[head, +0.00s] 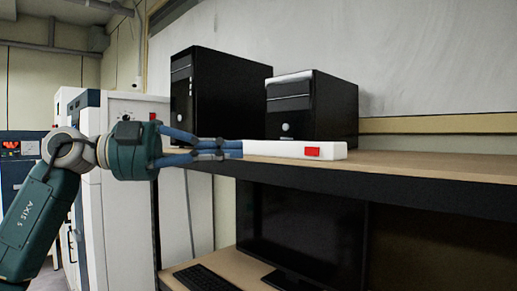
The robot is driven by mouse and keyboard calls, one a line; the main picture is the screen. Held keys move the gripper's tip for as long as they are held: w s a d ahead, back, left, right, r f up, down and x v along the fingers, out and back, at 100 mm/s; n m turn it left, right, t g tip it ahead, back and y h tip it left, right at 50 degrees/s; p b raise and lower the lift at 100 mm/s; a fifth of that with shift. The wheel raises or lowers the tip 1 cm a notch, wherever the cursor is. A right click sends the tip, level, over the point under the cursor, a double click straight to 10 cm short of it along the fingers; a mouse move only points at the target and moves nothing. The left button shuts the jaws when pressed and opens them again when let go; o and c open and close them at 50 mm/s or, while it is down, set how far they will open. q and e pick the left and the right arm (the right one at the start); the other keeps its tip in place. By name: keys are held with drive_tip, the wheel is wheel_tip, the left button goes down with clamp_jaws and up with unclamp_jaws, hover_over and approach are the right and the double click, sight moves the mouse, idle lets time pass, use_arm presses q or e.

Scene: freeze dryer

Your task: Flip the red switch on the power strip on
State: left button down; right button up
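The white power strip (275,148) lies along the front edge of the wooden upper shelf. Its red switch (312,152) faces the camera near the strip's right end. My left gripper (238,149) reaches in from the left, with its blue fingers close together and pointing right. The fingertips overlap the strip's left end in the picture, well to the left of the switch. I cannot tell whether they touch the strip. Nothing shows between the fingers. Whether the switch is on or off cannot be told. My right gripper is not in view.
Two black computer towers, a larger one (220,95) and a smaller one (335,105), stand behind the strip. The shelf (430,163) is clear to the right. Below are a black monitor (305,230) and a keyboard (205,278). A white cabinet (110,215) stands at the left.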

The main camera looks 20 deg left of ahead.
use_arm(q)
drive_tip(key=p, duration=0.3)
approach(316, 149)
drive_tip(key=s+d, duration=0.1)
drive_tip(key=d, duration=0.2)
drive_tip(key=w+p, duration=0.1)
drive_tip(key=w, duration=0.1)
drive_tip(key=w+d+p, duration=0.1)
drive_tip(key=shift+w+d, duration=0.1)
drive_tip(key=shift+w, duration=0.25)
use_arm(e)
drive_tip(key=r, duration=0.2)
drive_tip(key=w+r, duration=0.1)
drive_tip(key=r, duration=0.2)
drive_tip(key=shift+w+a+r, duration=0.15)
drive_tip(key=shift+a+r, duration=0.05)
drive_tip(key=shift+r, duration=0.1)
